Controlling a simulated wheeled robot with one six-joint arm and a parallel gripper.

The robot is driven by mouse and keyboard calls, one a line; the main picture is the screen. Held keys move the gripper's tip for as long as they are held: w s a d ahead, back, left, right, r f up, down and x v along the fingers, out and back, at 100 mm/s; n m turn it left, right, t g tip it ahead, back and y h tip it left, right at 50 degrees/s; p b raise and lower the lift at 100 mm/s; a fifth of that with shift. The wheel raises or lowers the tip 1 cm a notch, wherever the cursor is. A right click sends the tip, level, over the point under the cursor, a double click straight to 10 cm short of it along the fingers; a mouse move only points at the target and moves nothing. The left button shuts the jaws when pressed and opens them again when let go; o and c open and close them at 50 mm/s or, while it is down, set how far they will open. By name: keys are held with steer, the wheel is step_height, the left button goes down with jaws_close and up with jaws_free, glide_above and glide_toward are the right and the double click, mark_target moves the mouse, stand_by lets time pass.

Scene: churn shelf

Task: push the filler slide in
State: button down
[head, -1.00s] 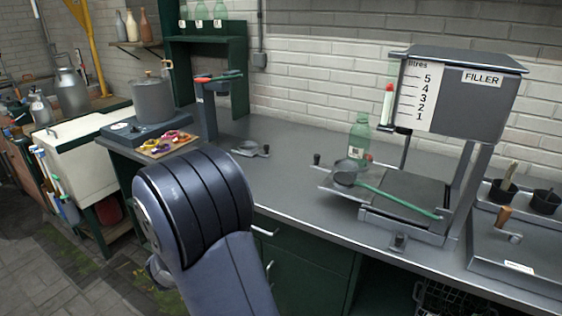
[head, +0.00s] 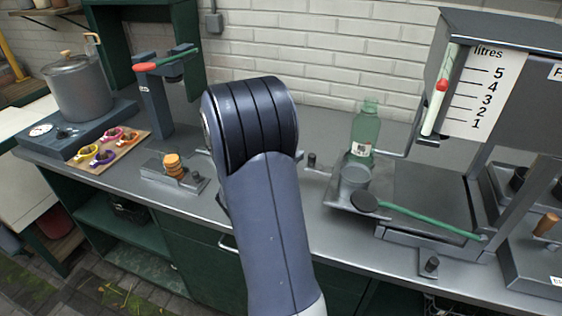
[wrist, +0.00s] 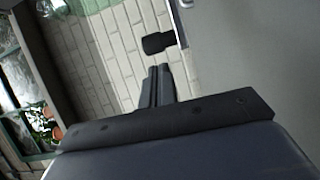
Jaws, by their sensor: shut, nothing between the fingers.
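The grey filler (head: 500,90) stands at the right of the bench in the head view, with a litre scale. At its foot is a grey plate with dark round pads and a green lever (head: 425,218). A small black knob (head: 312,160) stands at the plate's left, partly beside my arm. I cannot tell for sure how far the slide is out. My gripper is hidden behind my arm in the head view. In the wrist view my gripper (wrist: 159,72) is shut and empty, its tips just short of a dark block (wrist: 158,43), apparently a knob.
To the left are a fixture with an orange stack (head: 173,166), a press with a red-tipped lever (head: 153,105), a board of coloured rings (head: 104,150) and a pot (head: 80,88). Bench between is partly hidden by my arm.

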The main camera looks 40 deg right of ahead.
steer(key=shift+s, duration=0.3)
